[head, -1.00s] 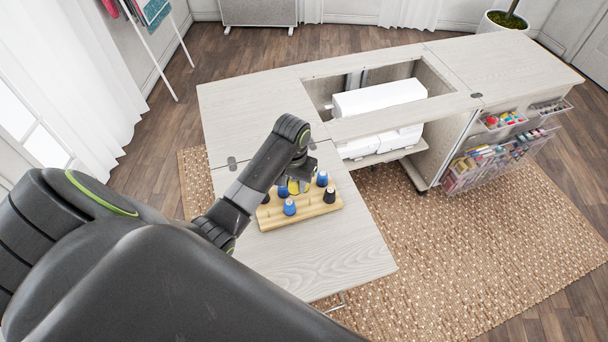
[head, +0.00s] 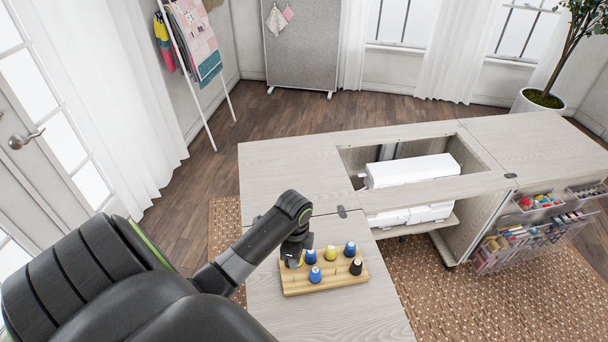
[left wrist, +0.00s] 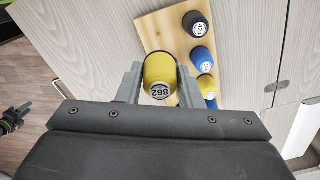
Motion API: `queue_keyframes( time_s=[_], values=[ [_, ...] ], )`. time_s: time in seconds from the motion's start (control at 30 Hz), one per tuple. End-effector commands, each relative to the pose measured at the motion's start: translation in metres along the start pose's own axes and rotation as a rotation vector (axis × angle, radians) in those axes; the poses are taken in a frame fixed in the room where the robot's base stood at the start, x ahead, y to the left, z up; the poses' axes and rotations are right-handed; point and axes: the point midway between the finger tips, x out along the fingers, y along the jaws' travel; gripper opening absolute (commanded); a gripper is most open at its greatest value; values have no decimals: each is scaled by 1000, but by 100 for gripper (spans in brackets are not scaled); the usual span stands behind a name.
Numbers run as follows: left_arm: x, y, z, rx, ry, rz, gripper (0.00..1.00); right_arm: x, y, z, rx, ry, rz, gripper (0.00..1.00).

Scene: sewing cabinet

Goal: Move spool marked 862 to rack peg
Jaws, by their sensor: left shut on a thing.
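The yellow spool marked 862 (left wrist: 160,75) is between the two fingers of my left gripper (left wrist: 158,85) in the left wrist view, its upside-down label facing the camera. The gripper is shut on it. The wooden rack (left wrist: 150,32) lies behind and beside the spool in that view. In the head view, my left gripper (head: 293,258) is at the left end of the rack (head: 345,281), and the arm mostly hides what it holds. Thin bare pegs show on the rack.
The rack bears a black spool (head: 355,266), another yellow spool (head: 330,253) and blue spools (head: 315,274) close to the gripper. The pale tabletop (head: 370,318) around the rack is clear. A white machine (head: 410,170) sits in the cabinet opening.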

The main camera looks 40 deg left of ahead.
Motion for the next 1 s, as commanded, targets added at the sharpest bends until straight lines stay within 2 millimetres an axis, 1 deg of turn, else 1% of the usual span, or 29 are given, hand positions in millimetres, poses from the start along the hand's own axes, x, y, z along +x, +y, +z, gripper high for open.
queue_keyframes(
  time_s=[0.1,0.2,0.37,0.57,0.9,0.93,1.0],
  values=[
    [-2,3,5,82,0,0,12,-3,0,0,0,0,0,36],
    [-2,4,7,125,0,0,12,-4,0,0,0,0,0,36],
    [1,5,8,151,0,0,12,-1,0,0,0,0,0,36],
    [15,5,9,151,0,1,12,15,-1,1,0,0,0,36],
    [55,5,9,151,-1,-1,12,61,-6,6,0,0,0,36],
    [46,5,8,151,-1,-2,12,52,-5,5,0,0,0,36],
    [45,5,8,150,-1,-1,12,51,-5,5,0,0,-1,36]
  ],
)
